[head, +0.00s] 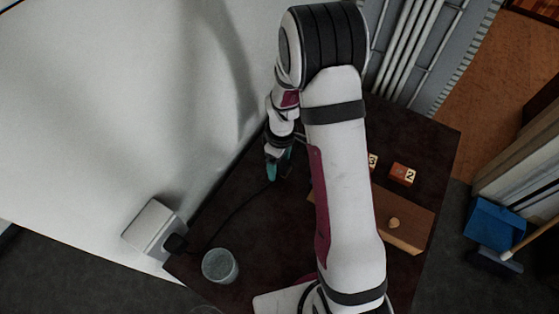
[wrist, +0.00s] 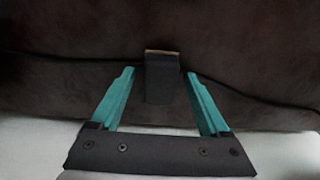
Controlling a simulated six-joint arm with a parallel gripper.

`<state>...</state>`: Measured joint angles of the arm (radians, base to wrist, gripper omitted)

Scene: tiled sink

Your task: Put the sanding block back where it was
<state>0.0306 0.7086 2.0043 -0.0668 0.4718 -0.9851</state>
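A dark grey block with a thin tan edge, which looks like the sanding block (wrist: 162,82), shows in the wrist view on the dark brown table. It lies between the two teal fingers of my gripper (wrist: 159,74), with a visible gap on each side. The fingers are spread apart and do not appear to touch it. In the head view my gripper (head: 279,166) points down near the wall side of the table. The block cannot be made out there.
A dark cable (wrist: 255,98) runs across the table behind the block. In the head view, a glass (head: 220,266), a wall box with a plug (head: 152,229), a wooden board with a knob (head: 409,226) and number blocks (head: 402,174) stand around. My arm hides the table's middle.

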